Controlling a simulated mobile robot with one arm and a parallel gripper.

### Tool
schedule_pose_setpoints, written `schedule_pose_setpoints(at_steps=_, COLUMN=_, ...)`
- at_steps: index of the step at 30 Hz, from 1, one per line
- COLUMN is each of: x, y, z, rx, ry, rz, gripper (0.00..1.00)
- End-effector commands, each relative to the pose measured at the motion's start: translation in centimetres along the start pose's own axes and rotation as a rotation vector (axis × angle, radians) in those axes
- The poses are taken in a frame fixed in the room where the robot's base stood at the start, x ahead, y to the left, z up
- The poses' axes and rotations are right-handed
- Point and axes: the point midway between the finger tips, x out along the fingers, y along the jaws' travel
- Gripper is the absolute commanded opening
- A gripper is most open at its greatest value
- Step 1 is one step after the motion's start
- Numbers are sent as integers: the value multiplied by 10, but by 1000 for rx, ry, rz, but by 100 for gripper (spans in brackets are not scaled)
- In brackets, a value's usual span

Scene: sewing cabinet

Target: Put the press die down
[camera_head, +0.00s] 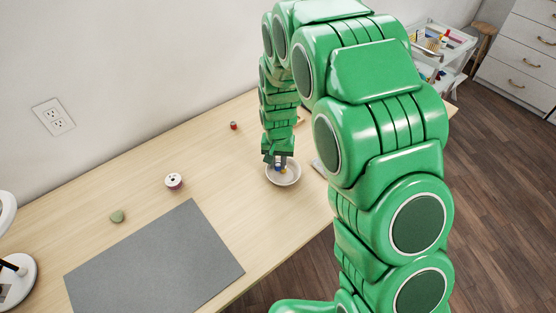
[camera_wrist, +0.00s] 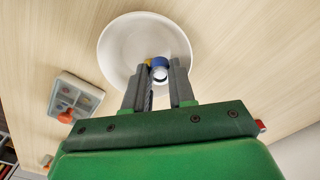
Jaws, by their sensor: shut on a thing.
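My gripper (camera_wrist: 158,78) is shut on the press die (camera_wrist: 159,72), a small blue and white cylinder between the fingertips in the wrist view. In the head view my gripper (camera_head: 277,163) points down at the white round bowl (camera_head: 294,178), and a bit of blue shows at its fingertips. The bowl also shows behind the fingers in the wrist view (camera_wrist: 120,43). The press die appears over or inside the bowl; I cannot tell whether it touches the bottom. A small yellow spot shows beside the die, partly hidden by the fingers.
A white-and-dark spool (camera_head: 174,181), a green round item (camera_head: 117,216) and a small red item (camera_head: 233,125) stand on the wooden table. A grey mat (camera_head: 155,262) lies at the front. A compartment box (camera_wrist: 74,97) sits beside the bowl. The table between spool and bowl is clear.

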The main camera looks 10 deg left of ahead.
Motion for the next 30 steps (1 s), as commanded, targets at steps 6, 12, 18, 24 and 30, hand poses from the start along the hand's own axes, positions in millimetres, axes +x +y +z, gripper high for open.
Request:
schedule_pose_setpoints(at_steps=6, x=0, y=0, z=0, rx=0, ry=1, rz=0, gripper=50)
schedule_pose_setpoints(at_steps=12, x=0, y=0, z=0, rx=0, ry=1, rz=0, gripper=50)
schedule_pose_setpoints(at_steps=18, x=-8, y=0, z=-1, rx=0, ry=4, rz=-2, gripper=50)
schedule_pose_setpoints(at_steps=24, x=-34, y=0, z=-1, rx=0, ry=5, rz=-2, gripper=50)
schedule_pose_setpoints(at_steps=30, x=-68, y=0, z=-1, rx=0, ry=5, rz=-2, gripper=50)
